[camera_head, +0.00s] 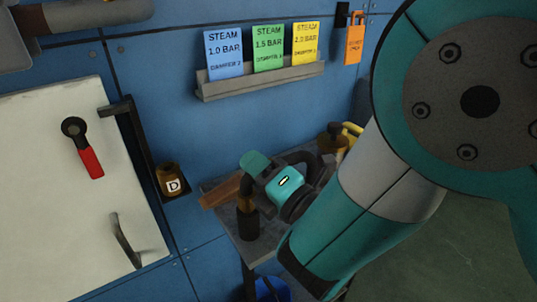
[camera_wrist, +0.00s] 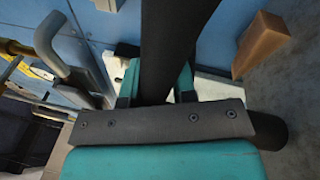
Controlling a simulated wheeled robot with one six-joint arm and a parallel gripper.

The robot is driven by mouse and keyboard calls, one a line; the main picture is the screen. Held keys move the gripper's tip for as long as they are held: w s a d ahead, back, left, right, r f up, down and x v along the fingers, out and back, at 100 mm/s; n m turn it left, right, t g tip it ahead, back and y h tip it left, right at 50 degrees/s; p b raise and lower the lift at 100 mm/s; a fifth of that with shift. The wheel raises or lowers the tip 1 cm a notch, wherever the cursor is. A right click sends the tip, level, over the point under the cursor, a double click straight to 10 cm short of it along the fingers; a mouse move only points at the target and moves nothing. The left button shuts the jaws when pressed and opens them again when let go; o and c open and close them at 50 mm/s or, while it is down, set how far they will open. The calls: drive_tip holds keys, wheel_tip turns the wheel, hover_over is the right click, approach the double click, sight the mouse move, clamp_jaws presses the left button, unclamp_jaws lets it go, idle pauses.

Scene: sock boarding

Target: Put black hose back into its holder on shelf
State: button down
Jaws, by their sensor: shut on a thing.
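My gripper (camera_head: 257,170), teal and grey, is over the small grey shelf (camera_head: 220,187) by the blue wall. In the wrist view, its teal fingers (camera_wrist: 158,84) are shut on a thick black hose (camera_wrist: 166,45), which runs between them and up out of view. My arm hides the shelf's right part.
A brown block (camera_head: 222,190) lies on the shelf, left of my gripper; it also shows in the wrist view (camera_wrist: 262,46). A brown jar marked D (camera_head: 172,180) stands farther left. A brass-coloured object (camera_head: 333,138) is behind my gripper. A card rack (camera_head: 262,80) is above.

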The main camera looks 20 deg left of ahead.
drive_tip(key=shift+f+b, duration=0.4)
drive_tip(key=shift+f, duration=0.1)
drive_tip(key=c, duration=0.8)
unclamp_jaws()
drive_tip(key=shift+c, duration=0.2)
